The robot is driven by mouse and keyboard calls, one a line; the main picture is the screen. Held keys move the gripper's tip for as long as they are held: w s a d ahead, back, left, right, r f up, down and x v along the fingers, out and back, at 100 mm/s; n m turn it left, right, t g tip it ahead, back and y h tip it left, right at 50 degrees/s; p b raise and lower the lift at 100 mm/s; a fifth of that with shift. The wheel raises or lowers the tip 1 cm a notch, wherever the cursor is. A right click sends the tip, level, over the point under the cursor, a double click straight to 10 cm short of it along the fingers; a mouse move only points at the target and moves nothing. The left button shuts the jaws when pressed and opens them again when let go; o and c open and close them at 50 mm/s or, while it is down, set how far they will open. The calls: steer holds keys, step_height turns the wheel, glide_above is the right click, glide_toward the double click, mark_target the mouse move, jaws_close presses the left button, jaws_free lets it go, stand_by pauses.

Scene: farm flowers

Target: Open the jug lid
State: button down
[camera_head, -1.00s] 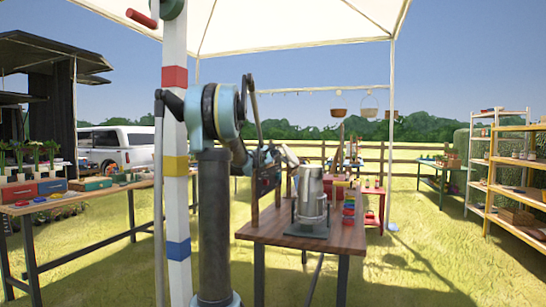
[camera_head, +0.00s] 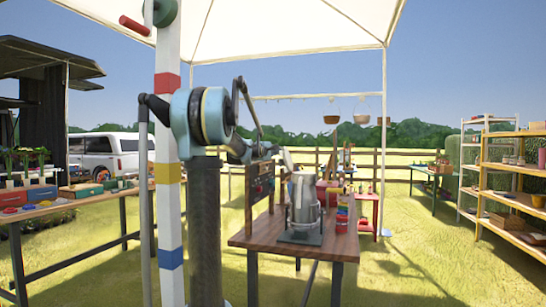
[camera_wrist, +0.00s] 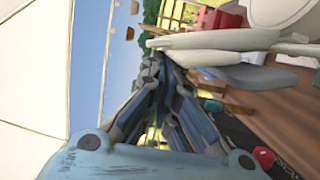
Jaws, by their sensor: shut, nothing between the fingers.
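The silvery metal jug (camera_head: 304,197) stands upright on a dark base plate on a wooden table. A pale flap (camera_head: 287,159) slants up at the left of its top. It looks like a raised lid, but I cannot tell for sure. In the wrist view, long pale grey shapes (camera_wrist: 215,46) lie at the upper right, close to the fingers. They may be the jug's lid and rim. My gripper (camera_wrist: 150,72) is shut and empty, its fingers meeting just left of these shapes. In the head view my arm's far end is small and overlaps the background left of the jug.
The wooden table (camera_head: 258,239) carries red cans (camera_head: 342,212) right of the jug and a dark upright board (camera_head: 262,184) at its left. A yellow shelf (camera_head: 510,205) stands at far right, a long table (camera_head: 85,198) at left. Grass is open at front right.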

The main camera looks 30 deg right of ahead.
steer(key=shift+a, duration=0.1)
steer(key=v, duration=0.9)
steer(key=shift+a, duration=0.4)
steer(key=shift+s+f, duration=0.1)
